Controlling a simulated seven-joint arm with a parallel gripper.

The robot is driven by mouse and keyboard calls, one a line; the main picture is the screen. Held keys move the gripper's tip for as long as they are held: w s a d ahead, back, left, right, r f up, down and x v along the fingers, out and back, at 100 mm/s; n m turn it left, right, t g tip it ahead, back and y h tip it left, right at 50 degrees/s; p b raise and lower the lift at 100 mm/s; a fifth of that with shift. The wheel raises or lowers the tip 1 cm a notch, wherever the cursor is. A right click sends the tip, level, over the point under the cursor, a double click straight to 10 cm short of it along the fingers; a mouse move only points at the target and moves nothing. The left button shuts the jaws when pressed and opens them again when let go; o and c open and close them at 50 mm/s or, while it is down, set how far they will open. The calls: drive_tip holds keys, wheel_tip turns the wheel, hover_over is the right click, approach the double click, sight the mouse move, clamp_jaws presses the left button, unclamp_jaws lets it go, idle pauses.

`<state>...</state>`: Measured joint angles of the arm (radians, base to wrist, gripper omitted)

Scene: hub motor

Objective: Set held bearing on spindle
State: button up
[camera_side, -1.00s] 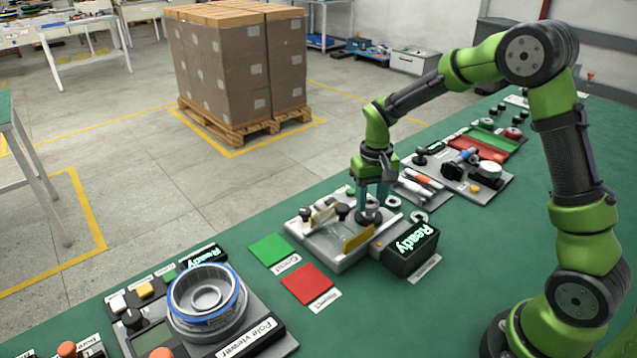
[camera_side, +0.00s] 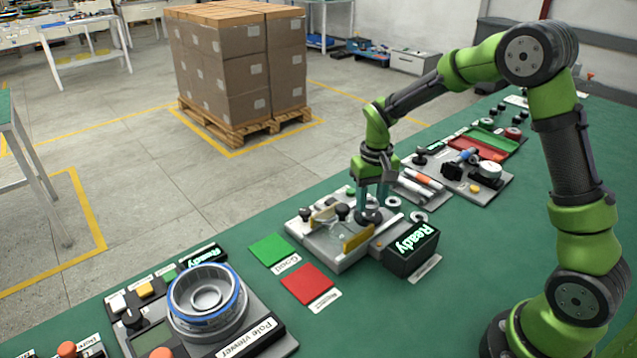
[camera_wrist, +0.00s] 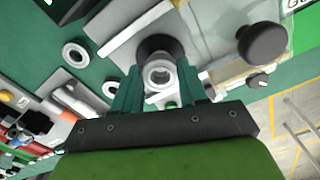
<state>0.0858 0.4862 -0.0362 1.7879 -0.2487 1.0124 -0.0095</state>
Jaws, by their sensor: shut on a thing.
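My gripper (camera_side: 373,197) is low over the right part of a grey fixture. It is shut on a small ring-shaped bearing. In the wrist view the pale bearing (camera_wrist: 158,75) lies between the fingertips of my gripper (camera_wrist: 157,88). A dark round part (camera_wrist: 160,48) sits right behind the bearing in that view and seems to be the spindle hub. In the side view the dark hub (camera_side: 368,217) shows below the fingers. I cannot tell whether the bearing touches the spindle or is around it.
The fixture (camera_side: 335,258) carries black knobs, a clear cover and a yellow plate (camera_side: 357,238). A black "Ready" display (camera_side: 411,250) stands close on its right. Loose rings (camera_side: 418,217) lie nearby. Green (camera_side: 271,249) and red (camera_side: 307,285) pads lie in front, left of the fixture.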

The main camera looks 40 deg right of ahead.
drive_tip(key=shift+f, duration=1)
idle(0.6)
idle(0.3)
drive_tip(key=o, duration=1.2)
drive_tip(key=shift+c, duration=0.2)
drive_tip(key=shift+o, duration=0.6)
drive_tip(key=shift+a, duration=0.2)
drive_tip(key=shift+a, duration=0.1)
drive_tip(key=shift+c, duration=0.3)
drive_tip(key=shift+r, duration=0.15)
